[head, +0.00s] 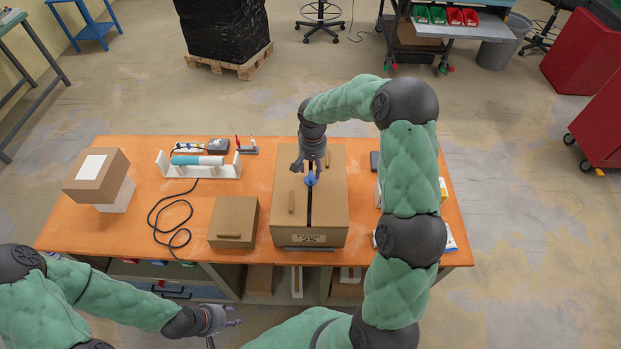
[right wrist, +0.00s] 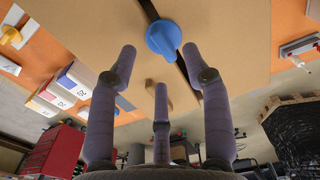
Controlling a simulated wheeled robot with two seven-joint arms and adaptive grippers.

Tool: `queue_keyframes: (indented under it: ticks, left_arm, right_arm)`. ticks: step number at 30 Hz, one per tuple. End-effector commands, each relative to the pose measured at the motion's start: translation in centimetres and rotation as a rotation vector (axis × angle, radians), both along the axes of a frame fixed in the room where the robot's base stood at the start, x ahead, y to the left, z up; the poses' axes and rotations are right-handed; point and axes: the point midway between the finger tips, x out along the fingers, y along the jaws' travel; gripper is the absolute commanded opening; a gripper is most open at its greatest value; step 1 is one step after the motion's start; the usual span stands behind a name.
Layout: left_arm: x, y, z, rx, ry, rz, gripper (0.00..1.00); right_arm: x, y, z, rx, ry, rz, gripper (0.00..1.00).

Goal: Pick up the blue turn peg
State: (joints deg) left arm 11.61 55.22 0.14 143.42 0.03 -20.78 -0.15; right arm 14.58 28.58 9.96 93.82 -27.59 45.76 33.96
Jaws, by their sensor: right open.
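The blue turn peg (head: 310,180) stands on top of a large brown box (head: 330,215), at the dark slot across its lid. It also shows in the right wrist view (right wrist: 163,38), near the top centre. My right gripper (head: 311,172) is over the box at the peg. In the right wrist view my right gripper (right wrist: 161,75) is open, its fingers spread with the peg just beyond their tips and nothing between them. My left gripper (head: 226,332) is low in front of the table, with its fingers apart and empty.
The orange table (head: 265,170) also holds a smaller brown box (head: 233,219), a box at the left (head: 98,172), a white rack (head: 195,171) with a teal-and-white cylinder, and a black cable (head: 170,215). Small items at the right are partly hidden by my right arm.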

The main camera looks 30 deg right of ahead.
Motion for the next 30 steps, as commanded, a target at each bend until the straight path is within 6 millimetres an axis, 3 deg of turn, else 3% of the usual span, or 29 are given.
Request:
queue_keyframes:
  ticks: [7,16,17,22,30]
  left_arm:
    - [0.0,0.0,0.6,0.0,0.0,0.0,0.4]
    - [0.0,0.0,0.6,0.0,0.0,0.0,0.4]
    - [0.0,0.0,0.6,0.0,0.0,0.0,0.4]
    - [0.0,0.0,0.6,0.0,0.0,0.0,0.4]
    - [0.0,0.0,0.6,0.0,0.0,0.0,0.4]
  right_arm:
    - [0.0,0.1,-3.3,0.001,0.004,0.001,0.49]
    - [0.0,0.1,-3.8,0.001,0.0,0.0,0.49]
    - [0.0,0.1,-3.8,0.001,0.0,0.0,0.46]
    - [0.0,0.1,-3.8,0.0,0.001,0.001,0.0]
    - [0.0,0.1,-3.8,0.0,0.001,0.001,0.0]
